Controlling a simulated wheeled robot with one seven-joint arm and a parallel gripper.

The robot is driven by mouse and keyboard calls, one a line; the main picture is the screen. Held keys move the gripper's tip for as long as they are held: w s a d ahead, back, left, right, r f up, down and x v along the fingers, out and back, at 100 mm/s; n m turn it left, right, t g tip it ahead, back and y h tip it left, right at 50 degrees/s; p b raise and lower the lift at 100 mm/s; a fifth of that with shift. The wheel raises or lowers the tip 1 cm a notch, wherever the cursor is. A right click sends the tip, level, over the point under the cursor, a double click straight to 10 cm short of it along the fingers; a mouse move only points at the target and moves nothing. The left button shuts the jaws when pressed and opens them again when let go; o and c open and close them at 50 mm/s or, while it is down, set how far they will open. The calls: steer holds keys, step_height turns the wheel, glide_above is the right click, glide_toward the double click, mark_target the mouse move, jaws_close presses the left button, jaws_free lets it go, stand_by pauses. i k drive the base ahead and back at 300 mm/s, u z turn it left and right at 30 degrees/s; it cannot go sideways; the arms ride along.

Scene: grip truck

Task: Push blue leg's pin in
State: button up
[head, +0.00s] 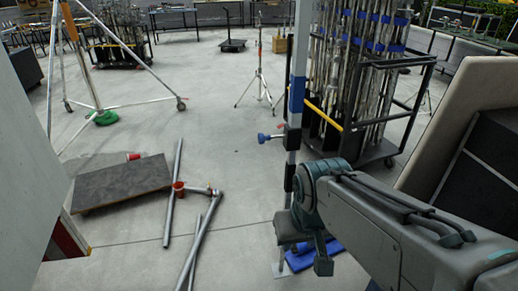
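An upright pole, the leg with a blue band (297,95), stands right of centre in the head view, pale above the band and darker below. A blue-headed pin or knob (266,138) sticks out from its left side, with a small red part just above it. I cannot tell how deep the pin sits. My arm comes in from the lower right and covers part of the leg's lower end. My gripper (322,262) seems to hang below the wrist, low and to the right of the pin and apart from it. Its fingers are not clear.
A wheeled cart (408,62) full of poles stands close behind the leg. Loose metal tubes (203,240) and a dark board (122,184) lie on the floor at left. A blue cloth or bag (315,254) lies by the leg's foot. The floor left of the pin is clear.

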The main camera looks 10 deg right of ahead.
mark_target(261, 138)
steer(key=k, duration=0.65)
steer(key=u, duration=0.45)
steer(key=i, duration=1.65)
steer(key=z, duration=1)
